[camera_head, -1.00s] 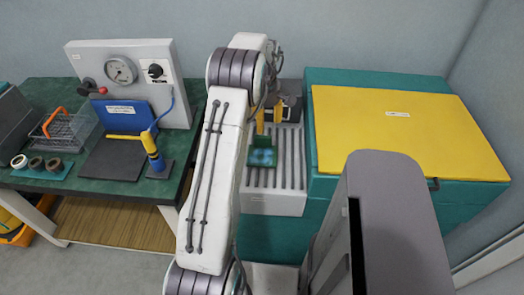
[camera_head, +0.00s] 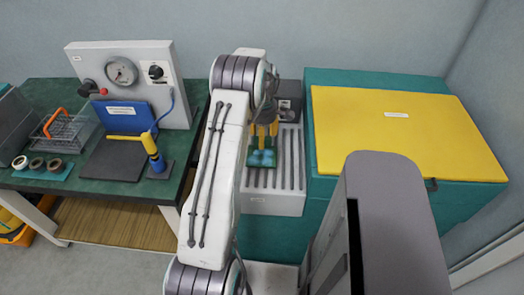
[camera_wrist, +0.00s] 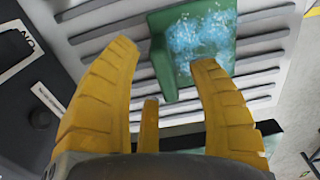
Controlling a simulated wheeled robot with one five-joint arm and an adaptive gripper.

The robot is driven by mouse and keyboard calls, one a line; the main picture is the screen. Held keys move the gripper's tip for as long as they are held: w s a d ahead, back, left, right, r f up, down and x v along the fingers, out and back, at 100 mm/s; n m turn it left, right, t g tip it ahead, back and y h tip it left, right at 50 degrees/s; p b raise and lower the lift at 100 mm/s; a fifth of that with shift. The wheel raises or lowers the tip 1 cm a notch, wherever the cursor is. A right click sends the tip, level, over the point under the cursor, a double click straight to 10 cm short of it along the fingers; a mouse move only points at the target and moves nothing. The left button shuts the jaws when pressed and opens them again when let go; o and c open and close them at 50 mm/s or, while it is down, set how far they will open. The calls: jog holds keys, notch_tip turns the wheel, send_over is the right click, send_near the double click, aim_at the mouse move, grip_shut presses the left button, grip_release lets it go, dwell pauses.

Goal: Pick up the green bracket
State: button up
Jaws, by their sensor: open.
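The green bracket (camera_head: 262,159) lies on a pale ribbed surface (camera_head: 273,201) right of my arm. In the wrist view it is an L-shaped piece (camera_wrist: 207,45) with a plate speckled pale blue and white and a plain green flange on its left. My gripper (camera_head: 263,132) has yellow fingers and is at the bracket's far side in the head view. In the wrist view my gripper (camera_wrist: 165,56) is open, with its fingers spread and the flange showing between the tips. Nothing is held. I cannot tell whether a finger touches the bracket.
A teal cabinet with a yellow top (camera_head: 395,135) stands close on the right. A dark box (camera_head: 290,104) sits behind the ribbed surface. On the left, a green bench (camera_head: 85,190) carries a gauge panel (camera_head: 137,75), a yellow-handled tool (camera_head: 150,146) and several rings.

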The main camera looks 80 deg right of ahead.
jog(key=shift+f, duration=0.7)
jog(key=shift+c, duration=0.2)
jog(key=shift+r, duration=0.1)
grip_shut()
